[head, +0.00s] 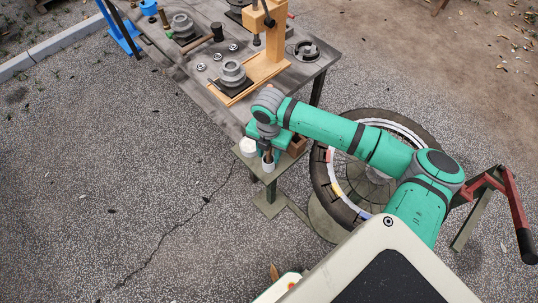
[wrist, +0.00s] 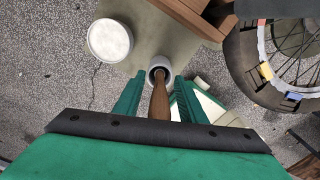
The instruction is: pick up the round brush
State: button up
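The round brush shows as a brown wooden handle (wrist: 159,102) in the wrist view. Its lower end goes into a small grey-white round cup or collar (wrist: 158,66); the bristles cannot be made out. My gripper (wrist: 160,82) is open, with one green finger on each side of the handle and a visible gap to it. In the head view, my gripper (head: 268,156) points down at the small stand beside the long table, and the handle is mostly hidden between the fingers.
A white round-topped jar (wrist: 110,40) stands left of the brush on the small stand (wrist: 148,22). A wooden box (wrist: 196,14) is close on the right. A spoked wheel with a tyre (head: 322,190) is beside the stand. The long table (head: 205,88) holds a wooden press and metal parts.

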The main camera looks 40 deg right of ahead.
grip_shut()
jog(key=shift+r, duration=0.15)
notch_tip(320, 180, up, 10)
jog(key=shift+f, duration=0.1)
dwell(0.4)
